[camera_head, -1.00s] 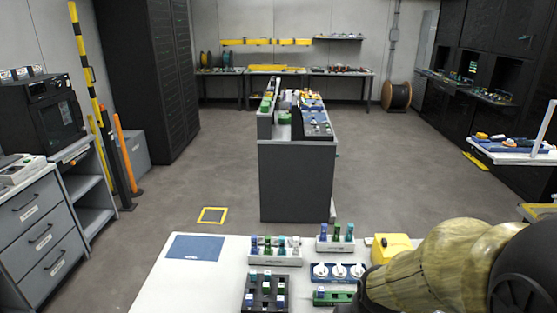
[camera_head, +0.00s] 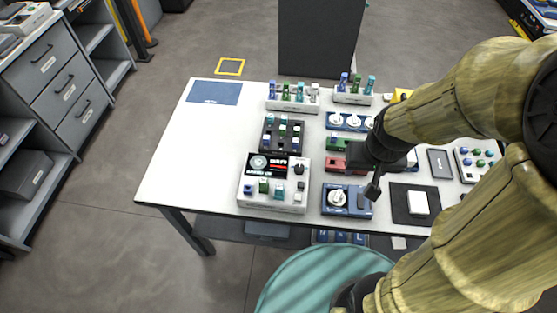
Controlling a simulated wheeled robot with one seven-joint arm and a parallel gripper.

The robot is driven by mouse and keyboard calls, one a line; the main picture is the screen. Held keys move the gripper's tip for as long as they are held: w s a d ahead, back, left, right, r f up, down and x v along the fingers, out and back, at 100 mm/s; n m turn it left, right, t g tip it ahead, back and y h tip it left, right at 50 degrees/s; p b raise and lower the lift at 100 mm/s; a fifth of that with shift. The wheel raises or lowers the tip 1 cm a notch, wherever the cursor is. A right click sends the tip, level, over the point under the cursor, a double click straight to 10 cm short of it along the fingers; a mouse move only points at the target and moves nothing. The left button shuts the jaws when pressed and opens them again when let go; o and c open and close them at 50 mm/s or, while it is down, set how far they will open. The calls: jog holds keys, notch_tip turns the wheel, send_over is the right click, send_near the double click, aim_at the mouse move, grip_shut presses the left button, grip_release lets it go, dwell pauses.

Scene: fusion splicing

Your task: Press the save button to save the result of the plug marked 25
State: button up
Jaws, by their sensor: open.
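A white splicing device (camera_head: 272,204) with a small dark display (camera_head: 268,166) stands at the front middle of the white table. Blue, green and white plugs or buttons sit on its front. I cannot read which plug is marked 25, nor tell which control is the save button. My gripper (camera_head: 374,188) hangs above the table, to the right of this device and near a blue box with a white knob (camera_head: 346,200). It appears empty and touches nothing that I can make out. My forearm hides part of the table's right side.
Racks of coloured plugs (camera_head: 292,98) stand along the table's back edge. A dark block of plugs (camera_head: 283,134) is behind the device. A black mat (camera_head: 414,203) lies at the right. The table's left part is clear, apart from a blue mat (camera_head: 214,93).

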jog(key=shift+s, duration=0.1)
jog(key=c, duration=0.9)
grip_shut()
dwell(0.6)
